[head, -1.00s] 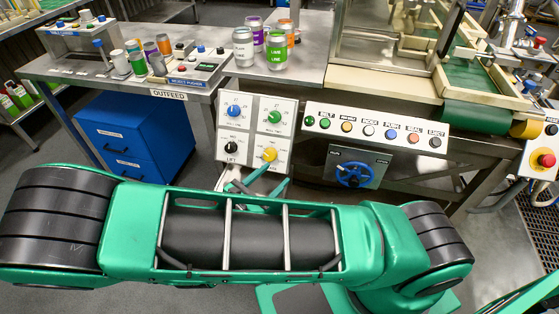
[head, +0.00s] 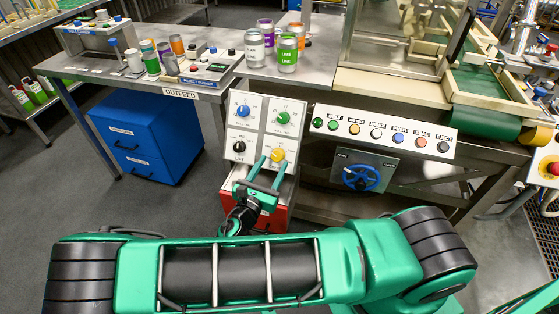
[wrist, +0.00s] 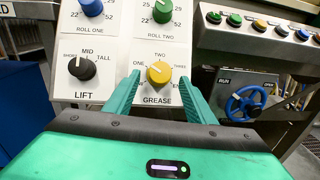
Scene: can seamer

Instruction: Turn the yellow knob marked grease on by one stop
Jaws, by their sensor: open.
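The yellow grease knob (head: 277,154) is at the lower right of a white four-knob panel (head: 262,101). In the wrist view the knob (wrist: 159,74) sits above the label GREASE, with ONE, TWO and THREE around it; I cannot tell its pointer's stop for sure. My gripper (wrist: 160,82) is open, with one green finger at the left and one at the right of the knob. In the head view my gripper (head: 268,168) reaches up to the panel from below. Contact with the knob cannot be made out. The right finger covers part of the last stop label.
The black lift knob (wrist: 82,67) is left of the grease knob; the green roll two knob (wrist: 163,11) is above it. A button strip (head: 383,133) and a blue handwheel (head: 361,177) are to the right. A red box (head: 280,218) is below the panel.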

